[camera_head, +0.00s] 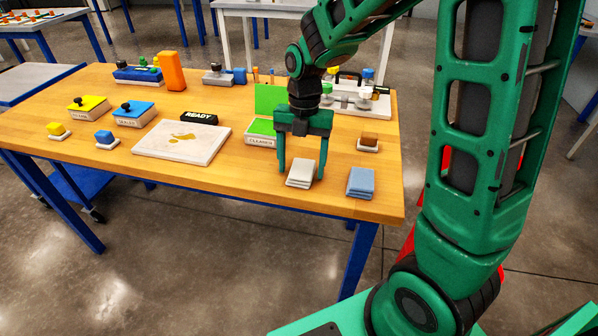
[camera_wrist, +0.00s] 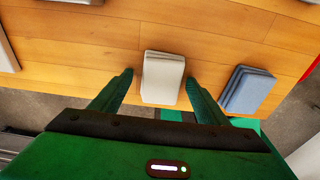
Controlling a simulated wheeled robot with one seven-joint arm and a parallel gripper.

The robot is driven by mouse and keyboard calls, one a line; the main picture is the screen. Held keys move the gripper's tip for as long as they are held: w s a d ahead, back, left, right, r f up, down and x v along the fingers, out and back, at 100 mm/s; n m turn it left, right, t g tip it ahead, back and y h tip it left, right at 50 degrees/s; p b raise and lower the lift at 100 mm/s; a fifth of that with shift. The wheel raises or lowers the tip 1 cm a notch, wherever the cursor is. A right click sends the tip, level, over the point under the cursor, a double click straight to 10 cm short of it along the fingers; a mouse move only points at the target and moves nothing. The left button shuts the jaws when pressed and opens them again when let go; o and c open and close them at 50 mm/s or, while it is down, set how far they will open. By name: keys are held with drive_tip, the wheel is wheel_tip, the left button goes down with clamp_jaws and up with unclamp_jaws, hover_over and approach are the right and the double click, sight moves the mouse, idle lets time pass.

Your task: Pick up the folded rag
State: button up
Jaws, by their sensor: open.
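A white folded rag (camera_head: 301,173) lies on the wooden table near its front edge. In the wrist view the white rag (camera_wrist: 162,79) sits between the two fingers. My gripper (camera_head: 300,175) is open above the table, with one finger on each side of the white rag. In the wrist view my gripper (camera_wrist: 160,84) shows clear gaps between its fingers and the rag. A blue folded rag (camera_head: 361,182) lies to the right, outside the fingers; it also shows in the wrist view (camera_wrist: 247,90). The task does not say which rag is meant.
Yellow (camera_head: 89,106) and blue (camera_head: 129,112) lidded boxes stand left. The front edge is close to the rags.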

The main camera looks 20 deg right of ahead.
sight(301, 168)
drive_tip(key=shift+f, duration=0.2)
idle(0.4)
drive_tip(key=c, duration=1.1)
drive_tip(key=shift+r, duration=0.1)
drive_tip(key=shift+c, duration=0.2)
wheel_tip(301, 168, up, 5)
drive_tip(key=shift+f, duration=0.1)
drive_tip(key=s+d+r, duration=0.5)
drive_tip(key=s+r, duration=0.1)
drive_tip(key=s, duration=0.4)
drive_tip(key=shift+s+d+r, duration=0.15)
drive_tip(key=shift+d+r, duration=0.1)
drive_tip(key=shift+d, duration=0.05)
